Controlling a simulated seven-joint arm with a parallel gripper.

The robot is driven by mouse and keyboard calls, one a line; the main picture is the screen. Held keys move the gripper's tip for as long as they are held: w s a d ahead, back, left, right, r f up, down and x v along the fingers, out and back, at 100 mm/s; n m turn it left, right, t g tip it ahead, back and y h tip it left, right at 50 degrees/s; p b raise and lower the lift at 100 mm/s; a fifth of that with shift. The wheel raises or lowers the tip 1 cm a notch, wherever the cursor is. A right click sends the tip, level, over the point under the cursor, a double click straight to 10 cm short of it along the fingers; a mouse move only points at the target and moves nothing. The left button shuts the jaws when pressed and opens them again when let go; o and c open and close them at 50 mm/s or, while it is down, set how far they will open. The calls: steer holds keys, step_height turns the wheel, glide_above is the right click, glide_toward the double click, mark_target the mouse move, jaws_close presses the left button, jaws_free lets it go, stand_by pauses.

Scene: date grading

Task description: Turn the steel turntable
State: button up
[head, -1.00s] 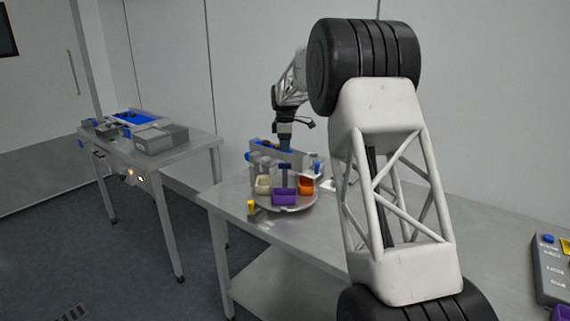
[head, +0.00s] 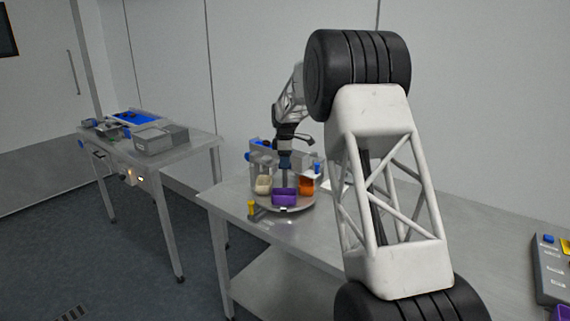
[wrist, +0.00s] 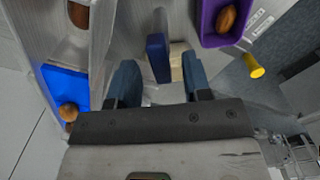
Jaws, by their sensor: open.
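The steel turntable (head: 297,208) is a round disc on the steel table, carrying a beige cup (head: 263,185), a purple cup (head: 284,197) and an orange cup (head: 306,187). My gripper (head: 285,168) points down over it, behind the purple cup. In the wrist view my gripper (wrist: 160,68) is open, with a blue upright tab (wrist: 157,50) between its two blue fingers; contact cannot be told. The purple cup (wrist: 208,22) with a brown date in it is at the upper right there.
A yellow peg (head: 251,207) stands at the turntable's front left; it also shows in the wrist view (wrist: 254,67). Grey housing with a blue tray (wrist: 68,86) holding a date lies left there. A second table (head: 205,140) stands at the left.

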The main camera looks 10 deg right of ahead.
steer(key=shift+f, duration=0.6)
steer(key=shift+c, duration=0.2)
jaws_close()
